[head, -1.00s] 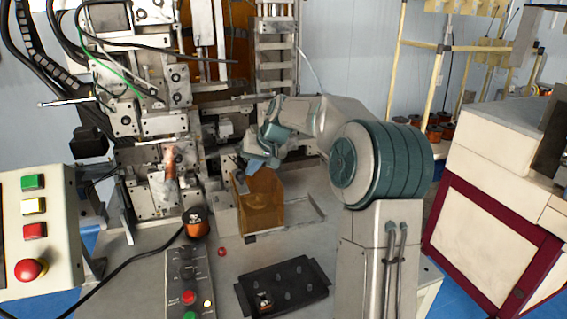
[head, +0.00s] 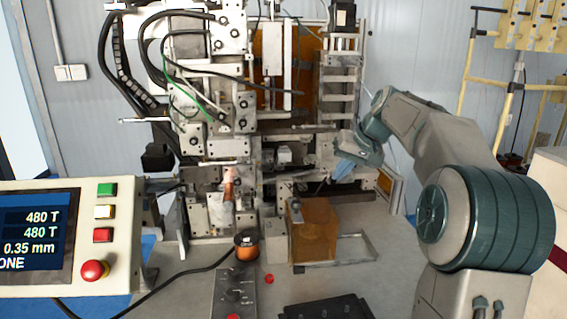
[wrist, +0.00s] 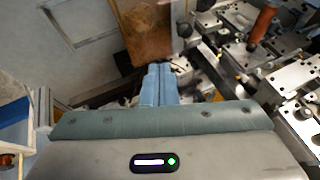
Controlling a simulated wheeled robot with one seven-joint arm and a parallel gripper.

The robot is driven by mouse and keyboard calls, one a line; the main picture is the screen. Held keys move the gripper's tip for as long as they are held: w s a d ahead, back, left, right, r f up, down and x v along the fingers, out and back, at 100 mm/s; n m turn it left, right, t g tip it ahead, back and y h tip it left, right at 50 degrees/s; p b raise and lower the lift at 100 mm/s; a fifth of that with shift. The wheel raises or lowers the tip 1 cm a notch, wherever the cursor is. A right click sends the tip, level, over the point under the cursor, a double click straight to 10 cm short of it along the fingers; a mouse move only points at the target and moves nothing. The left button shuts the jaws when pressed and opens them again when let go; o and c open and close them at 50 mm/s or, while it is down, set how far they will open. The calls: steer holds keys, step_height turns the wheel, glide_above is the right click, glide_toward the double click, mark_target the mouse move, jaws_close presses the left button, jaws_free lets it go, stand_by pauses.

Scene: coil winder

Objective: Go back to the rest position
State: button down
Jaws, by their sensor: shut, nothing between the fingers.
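My gripper (head: 342,169) is shut and empty, with its blue fingers held above and behind the amber guard box (head: 315,232) in the head view. In the wrist view the closed blue fingers of my gripper (wrist: 158,84) lie side by side, and the brown-amber panel (wrist: 138,28) shows just beyond them. The coil winder (head: 215,120) stands at the left and behind, with a copper-coloured part (head: 228,184) on its front. My arm reaches in from the right.
A control panel with a screen (head: 40,236) stands at the left, beside a red mushroom button (head: 95,270). A wire spool (head: 246,246), a small switch box (head: 234,292) and a black tray (head: 326,308) are on the bench. A yellow rack (head: 472,60) stands at the right.

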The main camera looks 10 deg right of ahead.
steer(key=s+a+f+h, duration=0.1)
steer(key=s+a+f, duration=0.2)
steer(key=s, duration=0.7)
steer(key=s+a+f+n+g+h, duration=0.1)
steer(key=s+a+f, duration=0.3)
steer(key=s+f, duration=0.3)
steer(key=s+a+f+h, duration=0.1)
steer(key=s+a+f, duration=0.2)
steer(key=s, duration=1.2)
step_height(320, 180, down, 2)
steer(key=shift+s+a+f+h, duration=0.15)
steer(key=shift+a+f+h, duration=0.1)
steer(key=shift+h, duration=0.15)
steer(key=shift+a+n, duration=0.1)
steer(key=shift+n, duration=0.2)
